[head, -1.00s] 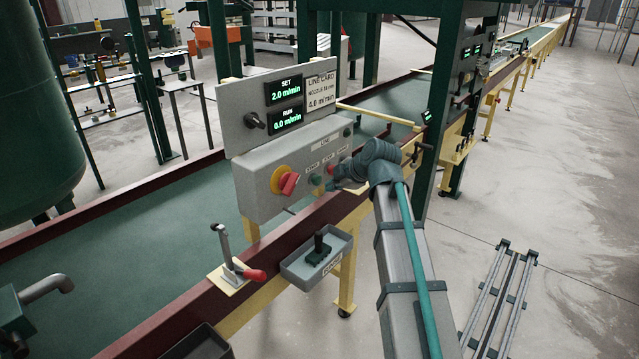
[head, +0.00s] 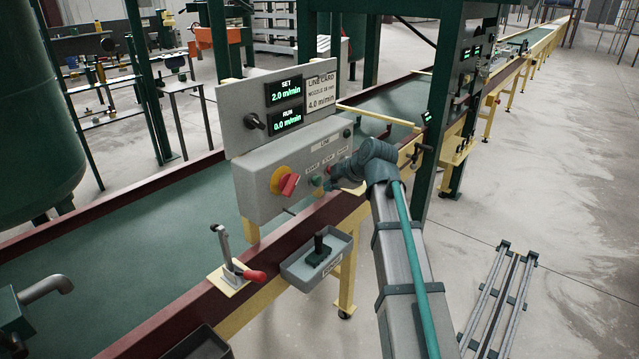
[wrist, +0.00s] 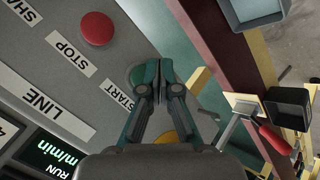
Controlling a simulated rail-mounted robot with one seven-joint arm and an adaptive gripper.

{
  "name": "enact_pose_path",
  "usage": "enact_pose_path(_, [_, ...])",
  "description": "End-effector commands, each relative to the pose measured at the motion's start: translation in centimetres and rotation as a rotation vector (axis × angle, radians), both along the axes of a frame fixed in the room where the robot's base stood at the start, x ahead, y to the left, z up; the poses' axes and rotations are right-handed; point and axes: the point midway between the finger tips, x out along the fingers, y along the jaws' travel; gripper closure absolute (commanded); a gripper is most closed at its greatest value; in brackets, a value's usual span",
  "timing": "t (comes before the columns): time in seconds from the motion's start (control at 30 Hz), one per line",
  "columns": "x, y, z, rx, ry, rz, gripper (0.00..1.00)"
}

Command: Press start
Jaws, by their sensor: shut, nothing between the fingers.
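The grey control box (head: 258,190) carries a green start button (head: 316,181), which also shows in the wrist view (wrist: 134,76) beside the START label. My gripper (wrist: 158,77) is shut and empty. In the wrist view its fingertips overlap the right part of the green button; I cannot tell whether they touch it. In the head view my gripper (head: 330,185) is just right of the button. The red stop button (wrist: 96,28) is clear of the fingers in the wrist view. The RUN display (head: 286,120) reads 0.0 m/min, and the SET display (head: 284,90) reads 2.0 m/min.
A red-and-yellow rotary switch (head: 287,183) sits left of the start button. A black knob (head: 254,121) is on the upper panel. Below the box are a grey tray (head: 300,271) with a black-handled item and a red-handled clamp (head: 250,274). The conveyor's maroon rail (head: 190,278) runs beneath.

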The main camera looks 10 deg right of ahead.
Motion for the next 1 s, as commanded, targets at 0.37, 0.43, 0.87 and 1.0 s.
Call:
enact_pose_path(0.37, [0.0, 0.0, 0.0, 0.0, 0.0, 0.0, 1.0])
enact_pose_path(0.43, [0.0, 0.0, 0.0, 0.0, 0.0, 0.0, 1.0])
enact_pose_path(0.87, [0.65, 0.58, -0.05, 0.0, 0.0, 0.001, 1.0])
enact_pose_path(1.0, [0.68, 0.64, 0.0, 0.0, 0.0, 0.0, 1.0])
